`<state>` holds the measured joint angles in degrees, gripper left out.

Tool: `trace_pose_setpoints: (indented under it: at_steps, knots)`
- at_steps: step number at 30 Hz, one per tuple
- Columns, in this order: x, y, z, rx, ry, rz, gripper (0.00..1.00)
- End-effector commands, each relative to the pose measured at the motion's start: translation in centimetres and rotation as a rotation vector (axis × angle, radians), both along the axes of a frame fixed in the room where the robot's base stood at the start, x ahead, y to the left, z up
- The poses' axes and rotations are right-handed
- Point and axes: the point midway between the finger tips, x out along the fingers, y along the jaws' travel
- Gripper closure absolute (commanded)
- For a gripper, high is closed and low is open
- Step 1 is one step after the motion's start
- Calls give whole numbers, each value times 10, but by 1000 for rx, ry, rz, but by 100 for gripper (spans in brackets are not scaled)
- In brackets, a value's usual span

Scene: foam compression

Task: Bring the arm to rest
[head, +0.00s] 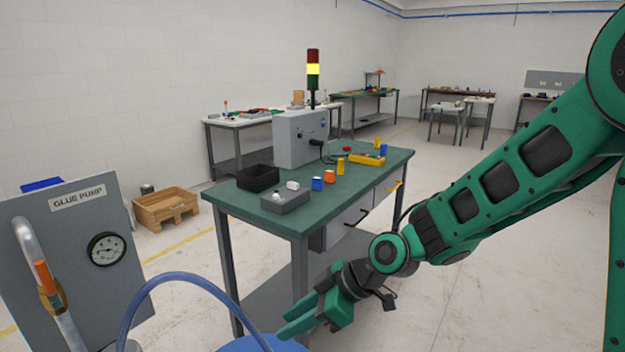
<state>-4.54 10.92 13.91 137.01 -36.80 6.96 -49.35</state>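My green arm reaches in from the right of the head view. My gripper (300,324) hangs low in front of the green-topped workbench (343,197), below the level of its top. It is next to a blue rounded surface (255,343) at the bottom edge. The green fingers point to the lower left.
A grey glue pump panel (82,252) with a gauge and a blue hose (180,277) stands at left. A wooden crate (166,208) lies behind. Floor at lower right is clear.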

Motion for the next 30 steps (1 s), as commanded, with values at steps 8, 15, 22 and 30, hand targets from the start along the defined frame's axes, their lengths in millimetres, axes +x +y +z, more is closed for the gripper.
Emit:
trace_pose_setpoints:
  at_steps: [8,15,22,30]
  knots:
    - [12,-183,2,-302,175,-487,71]
    - [-42,-328,23,-440,390,-1011,71]
    - [-137,-420,44,-443,650,-1537,71]
    - [-200,-445,52,-398,829,-1821,71]
